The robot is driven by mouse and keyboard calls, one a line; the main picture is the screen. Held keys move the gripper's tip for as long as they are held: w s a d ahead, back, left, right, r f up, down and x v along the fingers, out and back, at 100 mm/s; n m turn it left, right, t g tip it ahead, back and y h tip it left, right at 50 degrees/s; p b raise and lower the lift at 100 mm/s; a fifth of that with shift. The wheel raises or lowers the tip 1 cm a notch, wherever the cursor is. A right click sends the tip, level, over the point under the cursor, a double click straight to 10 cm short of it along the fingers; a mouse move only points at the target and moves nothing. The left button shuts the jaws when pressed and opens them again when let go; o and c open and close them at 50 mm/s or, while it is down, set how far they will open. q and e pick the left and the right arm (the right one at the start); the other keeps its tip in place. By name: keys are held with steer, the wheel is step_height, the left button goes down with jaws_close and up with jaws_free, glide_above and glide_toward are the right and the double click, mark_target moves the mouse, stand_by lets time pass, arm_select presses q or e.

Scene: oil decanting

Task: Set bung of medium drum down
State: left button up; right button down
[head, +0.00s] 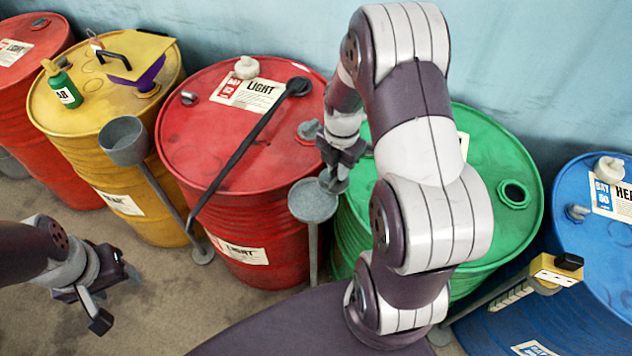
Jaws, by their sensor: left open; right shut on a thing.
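The green drum (485,150), whose label is mostly hidden behind my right arm, has an open round bung hole (513,193) in its top. My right gripper (336,176) is shut on a small grey piece, apparently the bung; the fingers hide most of it. The gripper is just above and right of the rim of a round grey dish (312,203) on a post, between the red and green drums. I cannot tell whether the bung touches the dish. My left gripper (118,296) is open and empty over the floor at the lower left.
The red LIGHT drum (225,140) has a long black-ended rod lying across its top. A grey cup (124,141) stands on a post. A blue drum (590,260) is right.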

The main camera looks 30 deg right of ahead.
steer(key=a+f, duration=0.1)
steer(key=w+a+f, duration=0.1)
steer(key=w+a+f+p, duration=0.1)
steer(key=a, duration=0.1)
steer(key=shift+a, duration=0.1)
step_height(320, 180, down, 4)
steer(key=shift+a+r+p, duration=0.15)
steer(key=shift+p, duration=0.35)
steer(key=shift+f, duration=0.35)
steer(key=c, duration=1.1)
jaws_free()
steer(key=shift+r, duration=0.1)
